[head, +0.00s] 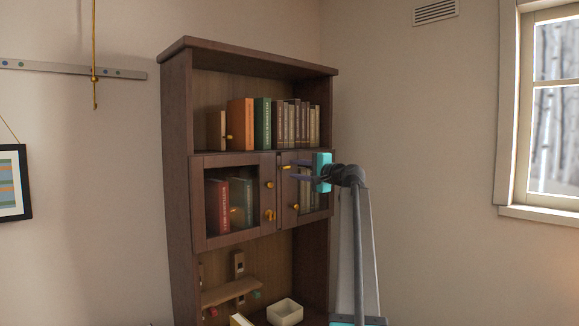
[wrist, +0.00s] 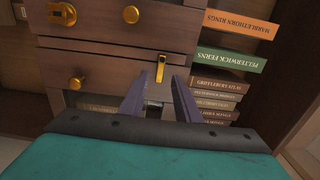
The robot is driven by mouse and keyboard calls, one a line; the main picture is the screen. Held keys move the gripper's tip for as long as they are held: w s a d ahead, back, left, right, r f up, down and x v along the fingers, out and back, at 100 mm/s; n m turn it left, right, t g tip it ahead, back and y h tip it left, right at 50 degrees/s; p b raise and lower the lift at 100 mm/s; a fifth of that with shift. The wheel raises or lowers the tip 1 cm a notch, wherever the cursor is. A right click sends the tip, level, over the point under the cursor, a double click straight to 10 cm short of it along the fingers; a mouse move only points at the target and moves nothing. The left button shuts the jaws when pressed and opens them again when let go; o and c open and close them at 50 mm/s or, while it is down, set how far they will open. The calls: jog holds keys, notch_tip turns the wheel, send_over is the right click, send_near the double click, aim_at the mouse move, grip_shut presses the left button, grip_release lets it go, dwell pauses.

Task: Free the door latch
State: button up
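A dark wooden cabinet has two glazed doors, the left door (head: 198,216) and the narrower-looking right door (head: 281,222), both apparently shut. A small elongated brass latch piece (head: 287,167) sits high on the right door by the seam. It also shows in the wrist view (wrist: 160,68), just beyond and between my fingertips. My gripper (head: 294,170) is open, with two dark purple fingers (wrist: 159,82) apart and nothing held. Contact with the brass piece cannot be told. The left door has a round knob (head: 269,184) and a lower brass fitting (head: 269,214).
The right door's round knob (head: 295,207) projects below my gripper. An upper shelf holds an orange book (head: 240,125), a green book (head: 262,125) and several brown ones. A cream box (head: 285,312) sits below.

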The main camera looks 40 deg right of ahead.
aim_at(287, 168)
jog(key=shift+w+d+p, duration=0.1)
jog(key=shift+w+p, duration=0.35)
jog(key=shift+w, duration=1.35)
